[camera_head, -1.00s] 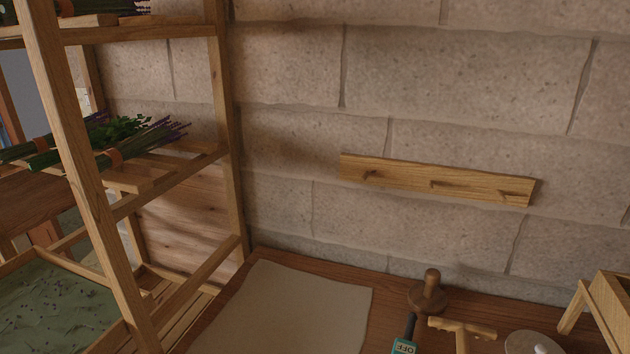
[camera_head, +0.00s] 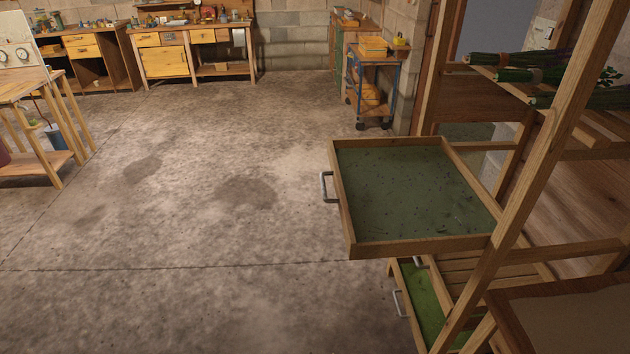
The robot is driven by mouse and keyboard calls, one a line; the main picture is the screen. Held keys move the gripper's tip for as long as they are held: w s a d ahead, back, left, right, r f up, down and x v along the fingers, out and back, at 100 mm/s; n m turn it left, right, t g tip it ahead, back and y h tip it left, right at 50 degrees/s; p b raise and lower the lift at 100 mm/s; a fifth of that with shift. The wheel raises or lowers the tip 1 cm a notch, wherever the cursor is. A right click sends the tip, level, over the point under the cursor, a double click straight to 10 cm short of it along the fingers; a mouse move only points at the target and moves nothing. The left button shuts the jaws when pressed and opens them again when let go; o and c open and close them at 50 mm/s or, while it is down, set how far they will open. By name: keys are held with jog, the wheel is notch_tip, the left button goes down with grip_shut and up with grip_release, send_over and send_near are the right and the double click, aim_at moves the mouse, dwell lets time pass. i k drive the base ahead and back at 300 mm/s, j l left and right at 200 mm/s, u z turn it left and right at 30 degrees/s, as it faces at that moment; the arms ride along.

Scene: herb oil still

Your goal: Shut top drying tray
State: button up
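The top drying tray (camera_head: 350,247) is a wooden frame with a dark green bed dotted with small dark specks. It juts out of the wooden rack (camera_head: 519,205) to the left, over the floor. Its metal handle (camera_head: 324,187) is on its left edge. A lower tray (camera_head: 420,300) with a brighter green bed and a metal handle (camera_head: 398,303) shows beneath it, partly hidden by the top tray and a rack post. My gripper is not in view.
Herb bundles (camera_head: 520,75) lie on the rack's upper shelf. A worktop corner (camera_head: 540,290) is at the lower right. Open concrete floor (camera_head: 190,200) lies left of the tray. A blue-framed cart (camera_head: 388,85) and workbenches (camera_head: 165,60) stand at the back.

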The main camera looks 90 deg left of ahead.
aim_at(399, 196)
jog(key=k+j+u, duration=0.2)
jog(key=u, duration=0.3)
jog(key=k+j+u, duration=0.3)
jog(key=u, duration=0.2)
jog(key=k+u, duration=0.1)
jog(key=u, duration=1.3)
jog(key=i+l+u, duration=0.25)
jog(key=i+l, duration=0.65)
jog(key=i, duration=0.1)
